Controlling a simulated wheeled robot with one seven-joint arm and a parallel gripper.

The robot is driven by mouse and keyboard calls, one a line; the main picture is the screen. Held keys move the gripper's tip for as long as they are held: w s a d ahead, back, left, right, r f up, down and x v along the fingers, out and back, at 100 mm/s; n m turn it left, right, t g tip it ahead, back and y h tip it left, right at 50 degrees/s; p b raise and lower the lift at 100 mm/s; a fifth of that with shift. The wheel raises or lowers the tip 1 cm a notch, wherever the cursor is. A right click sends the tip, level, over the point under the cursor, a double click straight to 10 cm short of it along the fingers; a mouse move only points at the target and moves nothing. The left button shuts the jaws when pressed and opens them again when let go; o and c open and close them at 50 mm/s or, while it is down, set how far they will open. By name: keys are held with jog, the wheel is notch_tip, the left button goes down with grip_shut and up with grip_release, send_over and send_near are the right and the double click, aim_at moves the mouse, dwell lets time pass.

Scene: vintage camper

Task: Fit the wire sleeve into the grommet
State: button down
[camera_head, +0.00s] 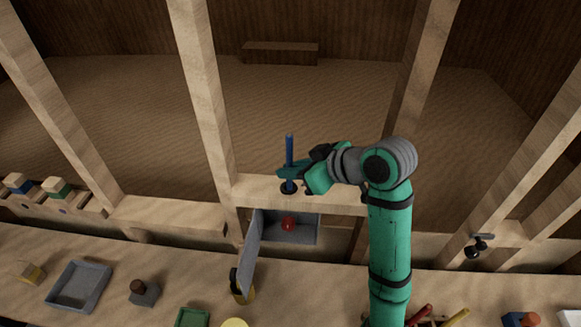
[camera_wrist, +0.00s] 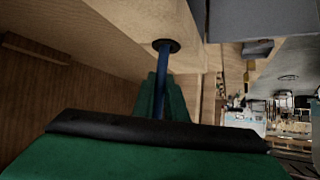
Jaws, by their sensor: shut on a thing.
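The wire sleeve is a slim blue rod (camera_head: 289,147), upright in the head view. My gripper (camera_head: 288,172) is shut on it, with the rod standing up above the fingers. The grommet is a black ring (camera_head: 288,188) in the wooden crossbar (camera_head: 328,190), just below the fingers. In the wrist view the blue sleeve (camera_wrist: 163,68) runs from between my green fingers (camera_wrist: 161,100) to the dark grommet (camera_wrist: 166,41). Its end meets the ring's opening there. How deep it sits inside cannot be told.
An open grey box (camera_head: 300,234) with a red ball (camera_head: 289,224) sits below the crossbar, its door (camera_head: 253,240) swung out. Wooden posts (camera_head: 203,95) rise on both sides. A grey tray (camera_head: 80,286) and small blocks lie on the front counter.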

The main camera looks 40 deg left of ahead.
aim_at(290, 190)
jog(key=shift+s+a+f, duration=0.15)
jog(key=shift+s+f, duration=0.05)
jog(key=shift+f, duration=0.1)
jog(key=shift+f, duration=1.5)
jog(key=c, duration=1.7)
grip_release()
jog(key=v, duration=1.1)
jog(key=shift+w, duration=0.15)
jog(key=shift+w+f, duration=0.1)
